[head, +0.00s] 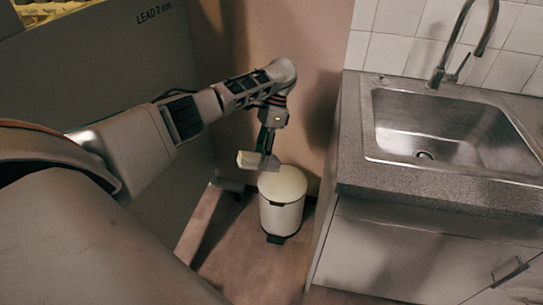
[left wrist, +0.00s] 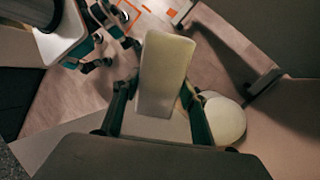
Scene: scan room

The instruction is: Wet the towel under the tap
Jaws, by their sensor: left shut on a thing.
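My left gripper (head: 265,152) is shut on a pale, folded towel (head: 247,160), held above and in front of a bin. In the left wrist view the towel (left wrist: 166,70) is a cream block between the two dark green fingers, pointing away from the camera. The tap (head: 458,45) is a curved metal spout at the back of the steel sink (head: 425,125), at the right of the head view. The gripper and towel are well to the left of the sink. I cannot tell whether water runs. My right gripper is not in view.
A white pedal bin (head: 282,203) stands on the floor below the gripper. A grey counter (head: 440,188) with white cabinet doors surrounds the sink. A grey panel marked LEAD 2 mm (head: 110,75) stands at the left. Floor between panel and cabinet is narrow.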

